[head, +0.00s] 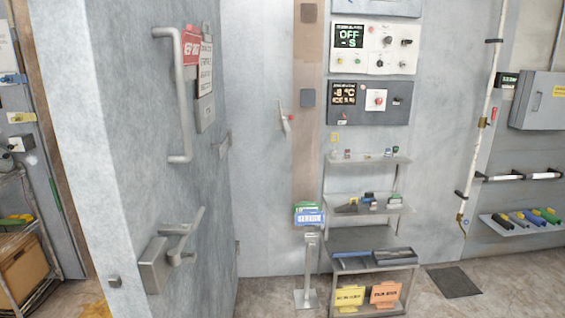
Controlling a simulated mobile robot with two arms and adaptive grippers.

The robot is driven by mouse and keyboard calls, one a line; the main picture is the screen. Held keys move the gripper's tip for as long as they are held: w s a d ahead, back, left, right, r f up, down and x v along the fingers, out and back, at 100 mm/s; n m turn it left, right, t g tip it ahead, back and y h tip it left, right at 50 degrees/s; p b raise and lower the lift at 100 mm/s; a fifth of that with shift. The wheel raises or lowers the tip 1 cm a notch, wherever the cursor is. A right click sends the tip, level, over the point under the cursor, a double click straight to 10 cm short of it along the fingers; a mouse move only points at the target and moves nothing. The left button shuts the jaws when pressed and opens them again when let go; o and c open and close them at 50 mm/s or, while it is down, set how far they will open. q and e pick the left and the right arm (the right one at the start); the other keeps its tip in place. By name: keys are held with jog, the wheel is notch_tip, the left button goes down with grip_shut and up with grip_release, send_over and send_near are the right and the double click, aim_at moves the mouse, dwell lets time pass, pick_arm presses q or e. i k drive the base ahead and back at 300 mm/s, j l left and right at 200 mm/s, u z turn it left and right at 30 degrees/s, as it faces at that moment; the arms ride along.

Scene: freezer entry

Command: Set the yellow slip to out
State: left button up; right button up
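I cannot tell for certain which thing is the yellow slip. A small yellow piece (334,137) shows on the wall just above the left end of the upper shelf, too small to read. A larger yellow card with dark lettering (349,298) stands on the bottom shelf of the rack, beside an orange card (385,294). A yellow label (21,117) shows at the far left, partly cut by the frame. No "out" position can be read. Neither of my grippers is in view.
A thick grey door (135,120) with a long handle (178,100) and a lower lever stands open at the left. A sign stand (311,265) is beside the shelf rack (360,240). Control panels (372,50) hang above. A dark mat (453,282) lies on the floor at right.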

aim_at(19, 118)
jog(key=u, duration=1.45)
